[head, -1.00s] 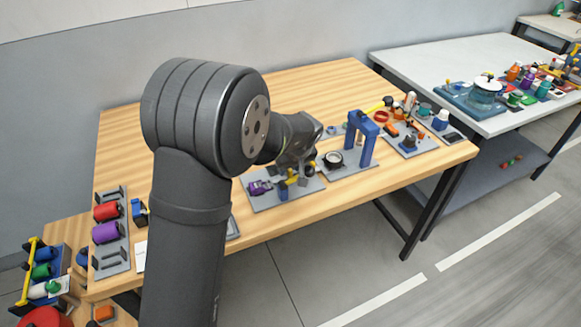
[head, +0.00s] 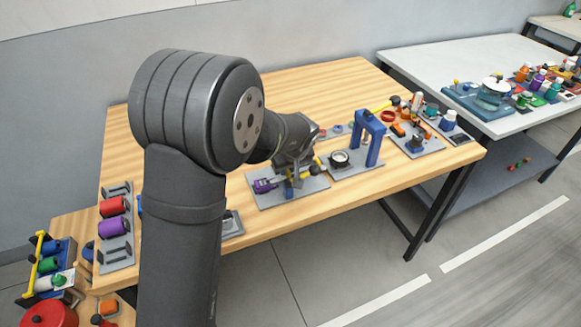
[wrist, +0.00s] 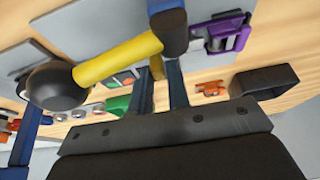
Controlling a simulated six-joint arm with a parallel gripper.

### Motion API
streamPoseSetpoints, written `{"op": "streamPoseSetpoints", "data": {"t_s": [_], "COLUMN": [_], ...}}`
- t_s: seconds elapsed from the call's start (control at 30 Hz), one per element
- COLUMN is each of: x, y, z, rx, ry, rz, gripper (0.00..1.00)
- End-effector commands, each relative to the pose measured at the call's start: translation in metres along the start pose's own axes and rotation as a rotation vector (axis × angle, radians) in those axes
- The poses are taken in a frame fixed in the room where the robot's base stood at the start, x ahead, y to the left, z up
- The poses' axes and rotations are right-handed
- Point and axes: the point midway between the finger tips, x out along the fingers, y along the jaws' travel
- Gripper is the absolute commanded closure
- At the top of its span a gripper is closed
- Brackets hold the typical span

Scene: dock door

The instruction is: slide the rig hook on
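A yellow bar with a black ball at one end (wrist: 110,60) crosses the upper left of the wrist view. A black sleeve (wrist: 168,33) covers its other end, near a blue post. In the head view the blue post (head: 290,191) stands on a grey plate (head: 262,202) beside a purple part (head: 264,186), which also shows in the wrist view (wrist: 232,36). My gripper (head: 298,168) is low over this plate, at the yellow bar. Its blue fingers (wrist: 161,80) are close together with a narrow gap; their tips are partly hidden by the sleeve. I cannot single out the rig hook.
A blue arch (head: 370,137) and a round dial (head: 339,158) stand on the plate to the right. Farther right is a plate of small parts (head: 418,145). A rack with red and purple rolls (head: 114,222) is at the left. The back of the wooden table (head: 300,93) is clear.

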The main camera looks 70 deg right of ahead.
Motion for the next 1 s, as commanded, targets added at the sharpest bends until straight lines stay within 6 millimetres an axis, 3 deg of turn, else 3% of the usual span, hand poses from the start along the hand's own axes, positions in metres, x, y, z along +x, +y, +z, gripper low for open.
{"op": "streamPoseSetpoints", "data": {"t_s": [0.03, 0.1, 0.37, 0.53, 0.67, 1.0], "x": [0.0, 0.0, 0.0, -0.013, -0.037, -0.12], "y": [-0.003, -0.003, -0.002, -0.001, 0.0, -0.001], "z": [0.0, 0.0, 0.0, -0.001, -0.001, -0.001], "rx": [-0.002, -0.001, -0.001, -0.001, 0.0, -0.001], "ry": [-0.002, -0.002, -0.001, 0.001, 0.003, 0.002], "rz": [-0.005, -0.005, -0.002, -0.001, 0.001, 0.001], "gripper": [0.76, 0.65, 0.65, 0.65, 0.65, 0.65]}}
